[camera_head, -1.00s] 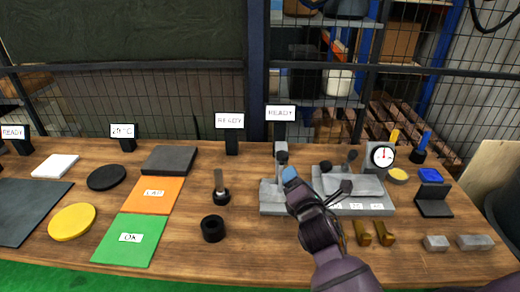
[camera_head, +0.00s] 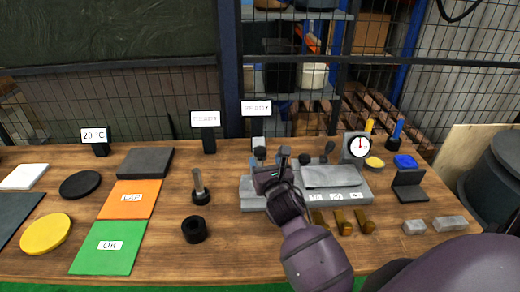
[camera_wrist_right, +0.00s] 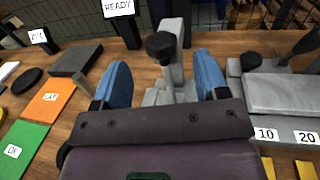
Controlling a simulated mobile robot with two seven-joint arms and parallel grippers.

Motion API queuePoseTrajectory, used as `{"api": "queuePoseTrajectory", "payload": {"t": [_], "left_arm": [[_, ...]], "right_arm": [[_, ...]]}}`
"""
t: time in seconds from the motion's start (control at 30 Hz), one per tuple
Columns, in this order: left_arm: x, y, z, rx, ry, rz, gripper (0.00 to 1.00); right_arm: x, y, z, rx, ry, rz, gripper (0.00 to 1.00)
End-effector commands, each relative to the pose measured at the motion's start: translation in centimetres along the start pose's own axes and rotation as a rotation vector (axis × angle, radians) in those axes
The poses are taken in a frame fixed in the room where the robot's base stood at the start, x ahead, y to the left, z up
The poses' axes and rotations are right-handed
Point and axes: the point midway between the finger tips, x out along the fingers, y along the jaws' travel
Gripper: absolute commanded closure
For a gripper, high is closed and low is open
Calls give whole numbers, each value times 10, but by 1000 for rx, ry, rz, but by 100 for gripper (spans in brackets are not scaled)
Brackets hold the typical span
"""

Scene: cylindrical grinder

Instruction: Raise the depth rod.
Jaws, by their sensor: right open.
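A small grey gauge stand (camera_head: 258,144) with a black knob (camera_head: 260,153) stands at the back middle of the bench. In the right wrist view, the black knob (camera_wrist_right: 161,46) tops a short grey rod (camera_wrist_right: 168,77) in front of the grey upright (camera_wrist_right: 174,32). I take this to be the depth rod. My right gripper (camera_head: 276,168) is open just in front of it. In the right wrist view its two blue fingers (camera_wrist_right: 161,82) are spread either side of the rod, with clear gaps. The palm hides the stand's lower front. My left gripper is not in view.
A grey block fixture (camera_head: 335,178) with a round dial (camera_head: 357,147) stands close on the right. Brass pieces (camera_head: 342,222) lie before it. A black ring (camera_head: 194,229) and an upright pin (camera_head: 199,188) stand left. Label screens (camera_head: 205,118) stand behind.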

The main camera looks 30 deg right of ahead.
Motion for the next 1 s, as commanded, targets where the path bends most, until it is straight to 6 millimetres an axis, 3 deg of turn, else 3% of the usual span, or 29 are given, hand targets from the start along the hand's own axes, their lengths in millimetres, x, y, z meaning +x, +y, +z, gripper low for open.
{"api": "queuePoseTrajectory", "payload": {"t": [0.2, 0.4, 0.87, 1.0], "left_arm": [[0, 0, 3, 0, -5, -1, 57], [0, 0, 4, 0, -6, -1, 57], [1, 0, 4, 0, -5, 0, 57], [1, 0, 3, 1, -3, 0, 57]], "right_arm": [[36, 1, 0, 3, -1, 1, 33], [58, 0, 0, 2, 0, 1, 33], [67, 0, 0, 2, 0, 1, 33], [67, 0, 0, 2, 0, 1, 53]]}}
